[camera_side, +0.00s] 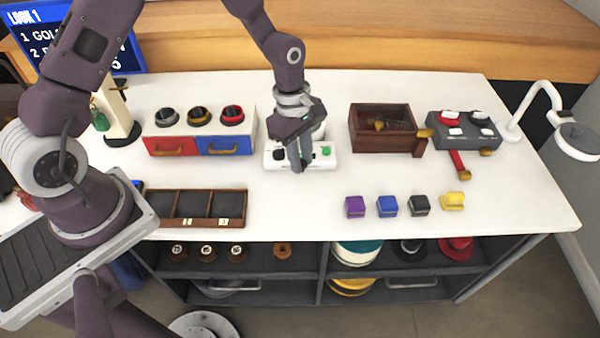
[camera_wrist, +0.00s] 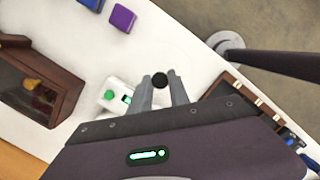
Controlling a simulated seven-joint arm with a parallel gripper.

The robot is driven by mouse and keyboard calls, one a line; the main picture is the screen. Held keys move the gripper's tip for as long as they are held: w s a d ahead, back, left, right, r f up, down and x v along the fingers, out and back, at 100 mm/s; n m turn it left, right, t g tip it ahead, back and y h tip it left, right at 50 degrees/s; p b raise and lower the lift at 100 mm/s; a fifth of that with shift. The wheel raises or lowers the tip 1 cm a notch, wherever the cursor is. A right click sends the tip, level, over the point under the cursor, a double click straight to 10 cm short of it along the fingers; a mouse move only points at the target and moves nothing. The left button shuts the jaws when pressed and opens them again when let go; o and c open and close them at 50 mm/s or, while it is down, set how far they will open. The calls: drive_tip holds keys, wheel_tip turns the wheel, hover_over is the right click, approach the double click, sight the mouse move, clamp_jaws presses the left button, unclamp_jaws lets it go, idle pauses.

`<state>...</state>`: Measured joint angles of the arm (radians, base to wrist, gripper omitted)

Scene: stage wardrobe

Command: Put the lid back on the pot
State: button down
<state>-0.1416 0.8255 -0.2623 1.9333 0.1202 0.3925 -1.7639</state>
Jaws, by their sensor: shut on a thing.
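My gripper (camera_wrist: 160,82) is shut on a small round black piece (camera_wrist: 160,80) at its fingertips. This looks like the lid or its knob; no wider lid shows around it. In the side view my gripper (camera_side: 300,165) points down over a white base unit (camera_side: 273,158) with a green button. The base also shows in the wrist view (camera_wrist: 113,88), partly behind the fingers. A pale rounded shape (camera_side: 320,130) behind my gripper may be the pot, but the arm hides most of it. I cannot tell whether the black piece touches anything below.
A drawer unit (camera_side: 172,147) with three round holders stands left. A brown box (camera_side: 365,143) and grey switch unit (camera_side: 475,130) stand right. A divided tray (camera_side: 180,222) and several small coloured blocks (camera_side: 388,206) lie along the front. The middle front is clear.

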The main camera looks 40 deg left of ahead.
drive_tip(key=w+a+r+n+t, duration=0.2)
drive_tip(key=w+a+r+n, duration=0.1)
drive_tip(key=w+a+n, duration=1.05)
wheel_tip(320, 180, down, 6)
drive_tip(key=w+a+m, duration=0.2)
drive_tip(key=shift+w+a+y, duration=0.25)
drive_tip(key=shift+w+y, duration=0.15)
drive_tip(key=shift+f, duration=0.2)
idle(0.5)
idle(0.6)
drive_tip(key=c, duration=1.1)
unclamp_jaws()
drive_tip(key=shift+c, duration=0.2)
drive_tip(key=shift+o, duration=0.2)
drive_tip(key=o, duration=0.4)
